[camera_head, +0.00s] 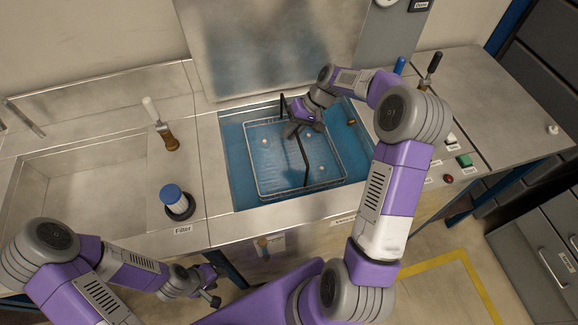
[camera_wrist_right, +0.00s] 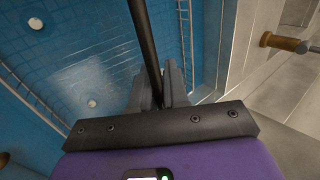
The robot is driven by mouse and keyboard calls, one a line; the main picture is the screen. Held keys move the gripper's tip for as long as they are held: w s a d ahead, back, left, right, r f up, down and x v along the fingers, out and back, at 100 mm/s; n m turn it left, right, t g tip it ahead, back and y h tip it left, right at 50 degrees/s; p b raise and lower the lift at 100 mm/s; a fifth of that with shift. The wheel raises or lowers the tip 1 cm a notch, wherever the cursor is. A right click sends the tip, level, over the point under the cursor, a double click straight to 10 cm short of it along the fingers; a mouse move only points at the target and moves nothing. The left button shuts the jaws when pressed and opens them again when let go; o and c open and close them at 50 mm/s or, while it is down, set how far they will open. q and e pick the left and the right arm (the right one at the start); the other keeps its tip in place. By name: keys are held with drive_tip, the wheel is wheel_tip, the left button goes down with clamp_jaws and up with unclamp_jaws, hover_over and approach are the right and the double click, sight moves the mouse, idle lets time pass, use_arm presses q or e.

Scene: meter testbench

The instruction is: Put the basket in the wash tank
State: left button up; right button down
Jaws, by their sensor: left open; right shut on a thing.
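The wire basket (camera_head: 262,189) is inside the blue wash tank (camera_head: 238,168), in the middle of the bench. A dark handle (camera_head: 303,160) arches across the basket. My right gripper (camera_head: 297,129) is shut on this handle over the tank. In the right wrist view the handle (camera_wrist_right: 143,40) runs up from between the fingers of my right gripper (camera_wrist_right: 160,88), with the basket's wire side (camera_wrist_right: 185,40) beside it. Whether the basket rests on the tank floor I cannot tell. My left gripper (camera_head: 211,289) is open and empty in front of the bench, below its front edge.
An empty sink basin (camera_head: 85,190) lies left of the tank. A blue-capped filter (camera_head: 174,199) and a lever (camera_head: 160,124) stand between them. A raised metal lid (camera_head: 270,50) is behind the tank. Buttons (camera_head: 464,160) and another lever (camera_head: 430,70) are at the right.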

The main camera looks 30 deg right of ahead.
drive_tip(key=b, duration=0.2)
approach(283, 161)
drive_tip(key=x, duration=0.4)
drive_tip(key=shift+a+f, duration=0.2)
drive_tip(key=shift+f, duration=0.05)
drive_tip(key=c, duration=1.6)
unclamp_jaws()
drive_tip(key=shift+f, duration=0.15)
drive_tip(key=o, duration=0.5)
